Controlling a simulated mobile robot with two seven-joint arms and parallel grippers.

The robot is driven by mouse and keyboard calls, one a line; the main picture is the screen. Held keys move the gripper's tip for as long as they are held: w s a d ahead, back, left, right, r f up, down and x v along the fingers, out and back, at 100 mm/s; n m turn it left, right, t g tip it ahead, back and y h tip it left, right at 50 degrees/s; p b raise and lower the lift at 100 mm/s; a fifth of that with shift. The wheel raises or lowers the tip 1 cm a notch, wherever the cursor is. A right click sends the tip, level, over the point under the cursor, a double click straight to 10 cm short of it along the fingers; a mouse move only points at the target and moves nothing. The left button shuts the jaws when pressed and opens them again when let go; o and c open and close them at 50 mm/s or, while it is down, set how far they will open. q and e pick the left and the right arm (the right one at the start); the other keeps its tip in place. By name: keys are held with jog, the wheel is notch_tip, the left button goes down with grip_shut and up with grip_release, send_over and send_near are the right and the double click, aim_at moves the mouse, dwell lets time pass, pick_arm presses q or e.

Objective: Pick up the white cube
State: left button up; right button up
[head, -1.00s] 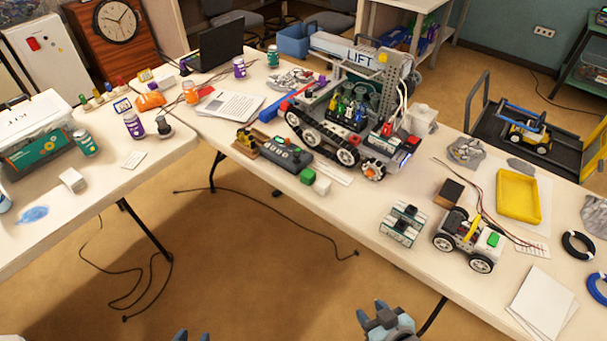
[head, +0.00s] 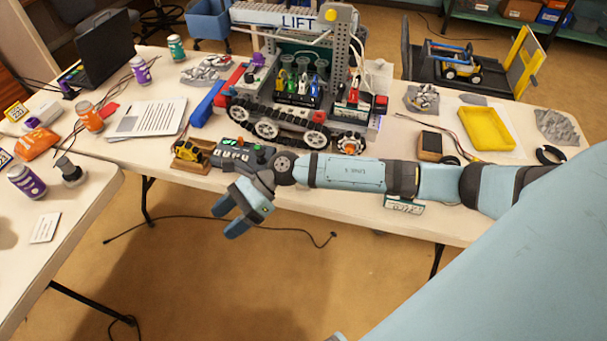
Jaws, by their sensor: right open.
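The white cube is not visible now. It stood beside the green cube at the table's front edge, right of the control box (head: 237,155), and my right arm now covers that area. My right gripper (head: 229,218) is open and empty. It hangs past the front edge of the long white table (head: 385,222), pointing down and left, with floor behind it. My left gripper is not in view.
A large tracked lift robot (head: 290,105) stands behind my right arm. A yellow loader model (head: 192,153) sits left of the control box. A yellow tray (head: 486,128) lies at the right. A second table (head: 85,205) is at the left.

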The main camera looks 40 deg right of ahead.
jog(key=w+d+f+n+h+b, duration=0.1)
jog(key=w+d+n+h, duration=0.25)
jog(key=d, duration=0.55)
jog(key=w+d+f+n+h+b, duration=0.1)
jog(key=w+d+n+h+b, duration=0.15)
jog(key=w+d+h, duration=0.4)
jog(key=w+d+f+n+h+b, duration=0.1)
jog(key=d+n+h, duration=0.25)
jog(key=d, duration=0.75)
jog(key=shift+n, duration=0.45)
jog(key=f, duration=0.8)
jog(key=shift+s+d+p, duration=0.1)
jog(key=shift+d+p, duration=0.15)
jog(key=shift+p, duration=0.15)
jog(key=shift+f, duration=0.4)
notch_tip(320, 180, down, 5)
jog(key=shift+f, duration=0.1)
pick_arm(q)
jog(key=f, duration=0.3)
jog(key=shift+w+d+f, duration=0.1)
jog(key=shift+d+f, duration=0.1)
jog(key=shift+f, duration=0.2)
pick_arm(e)
jog(key=c, duration=0.7)
